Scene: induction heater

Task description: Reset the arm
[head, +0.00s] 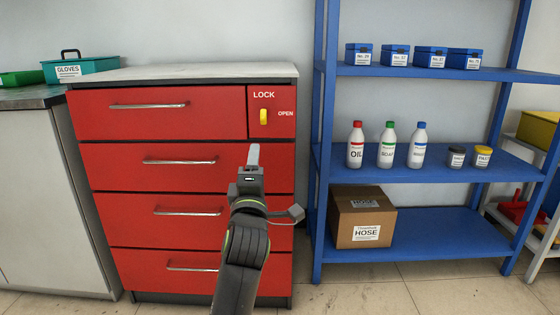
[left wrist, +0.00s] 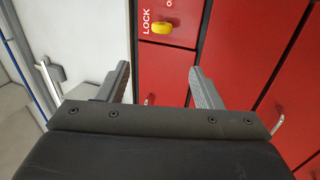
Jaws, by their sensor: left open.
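My left arm reaches up in front of a red drawer cabinet (head: 130,200) in the head view. My left gripper (head: 252,155) is in front of the cabinet's right part, just below the yellow lock handle (head: 264,117). In the left wrist view the left gripper's two fingers (left wrist: 160,85) are spread apart with nothing between them. The yellow handle (left wrist: 162,28) shows beyond them, apart from the fingers. The handle stands upright in the head view, beside the words LOCK and OPEN. My right gripper is in neither view.
The cabinet's drawers look shut. A blue shelf (head: 420,258) at the right holds blue boxes (head: 397,56), bottles (head: 388,146), small jars (head: 457,157) and a HOSE carton (head: 362,216). A teal GLOVES bin (head: 90,68) stands on the left counter (head: 30,97).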

